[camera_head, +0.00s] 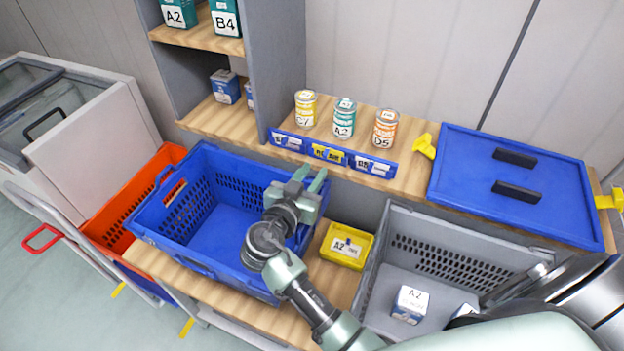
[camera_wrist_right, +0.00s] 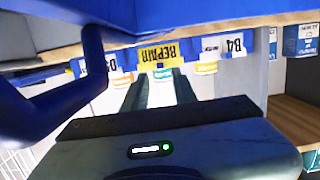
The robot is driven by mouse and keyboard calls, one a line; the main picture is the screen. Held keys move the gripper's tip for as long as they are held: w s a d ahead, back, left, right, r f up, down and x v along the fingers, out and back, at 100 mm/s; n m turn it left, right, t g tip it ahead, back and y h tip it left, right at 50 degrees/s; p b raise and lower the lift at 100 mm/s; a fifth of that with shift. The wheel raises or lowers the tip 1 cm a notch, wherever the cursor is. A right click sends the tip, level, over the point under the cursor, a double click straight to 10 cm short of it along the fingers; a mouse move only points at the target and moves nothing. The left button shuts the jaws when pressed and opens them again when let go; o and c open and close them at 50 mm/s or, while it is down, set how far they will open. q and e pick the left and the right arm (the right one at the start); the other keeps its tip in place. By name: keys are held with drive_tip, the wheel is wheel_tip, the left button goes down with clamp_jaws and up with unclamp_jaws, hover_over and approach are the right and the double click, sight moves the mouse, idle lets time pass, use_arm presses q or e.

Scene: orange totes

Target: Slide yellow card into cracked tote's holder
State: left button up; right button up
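The yellow card (camera_head: 328,154) sits in the middle of a blue strip (camera_head: 374,167) on the shelf's front edge, between white cards. In the right wrist view the yellow card (camera_wrist_right: 160,52) reads REPAIR upside down. My right gripper (camera_head: 310,173) is above the blue tote's (camera_head: 155,225) right side, its fingers towards the card. Its fingers (camera_wrist_right: 160,80) are apart, with nothing seen between them; contact with the card cannot be told. An orange tote (camera_head: 110,217) and a grey tote (camera_head: 366,275) also show; I cannot see a crack or tell which is cracked. My left gripper is not in view.
Several cans, including a teal one (camera_head: 344,120), stand on the shelf above the strip. A yellow bin (camera_head: 338,257) lies between the blue and grey totes. A blue lid (camera_head: 470,165) lies at the right. The grey tote holds a white A2 box (camera_head: 411,303).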

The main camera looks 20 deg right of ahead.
sight(324, 157)
drive_tip(key=shift+p+x, duration=0.55)
drive_tip(key=shift+x, duration=2.8)
drive_tip(key=shift+r, duration=0.1)
clamp_jaws()
wheel_tip(324, 157, up, 6)
drive_tip(key=p, duration=0.2)
drive_tip(key=shift+s+a, duration=0.25)
drive_tip(key=shift+s, duration=0.05)
